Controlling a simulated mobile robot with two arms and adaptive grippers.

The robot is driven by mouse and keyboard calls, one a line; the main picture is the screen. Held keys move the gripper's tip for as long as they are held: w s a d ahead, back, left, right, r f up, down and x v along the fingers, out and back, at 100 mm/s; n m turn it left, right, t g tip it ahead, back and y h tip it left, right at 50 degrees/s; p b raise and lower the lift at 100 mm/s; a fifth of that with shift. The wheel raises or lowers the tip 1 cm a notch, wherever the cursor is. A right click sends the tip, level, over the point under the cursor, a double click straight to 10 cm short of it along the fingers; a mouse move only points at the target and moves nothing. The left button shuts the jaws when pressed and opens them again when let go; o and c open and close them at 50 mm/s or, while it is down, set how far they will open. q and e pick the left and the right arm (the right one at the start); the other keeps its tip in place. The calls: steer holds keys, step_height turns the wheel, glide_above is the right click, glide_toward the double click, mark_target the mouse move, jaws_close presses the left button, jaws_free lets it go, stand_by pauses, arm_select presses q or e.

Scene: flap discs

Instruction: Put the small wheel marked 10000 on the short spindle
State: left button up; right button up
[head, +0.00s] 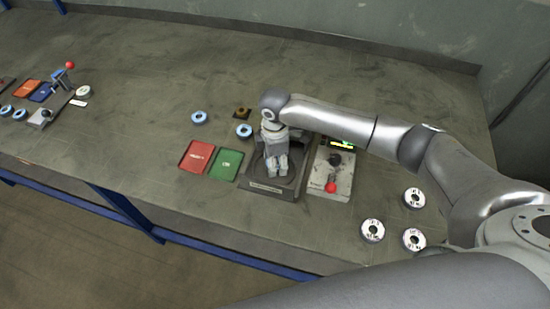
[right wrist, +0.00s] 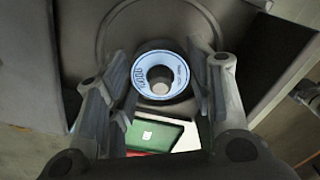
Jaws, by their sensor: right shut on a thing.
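My right gripper (head: 277,165) is over the dark fixture (head: 270,196) in the head view. In the right wrist view my gripper (right wrist: 162,92) is shut on a small wheel (right wrist: 160,58) with a blue face and a central hole, one finger on either side. Its printed marking is too small to read surely. The wheel is hidden by the gripper in the head view. I cannot make out the short spindle or whether the wheel touches anything below. My left gripper is not in view.
A red tray (head: 196,156) and a green tray (head: 226,164) lie left of the fixture. Two blue wheels (head: 199,117) (head: 244,131) lie behind them. Three white wheels (head: 373,230) lie at the front right.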

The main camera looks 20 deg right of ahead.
steer(key=shift+f, duration=0.15)
steer(key=o, duration=1.1)
steer(key=shift+o, duration=0.6)
steer(key=shift+o, duration=0.7)
step_height(320, 180, up, 8)
steer(key=p, duration=0.8)
steer(key=shift+f, duration=0.25)
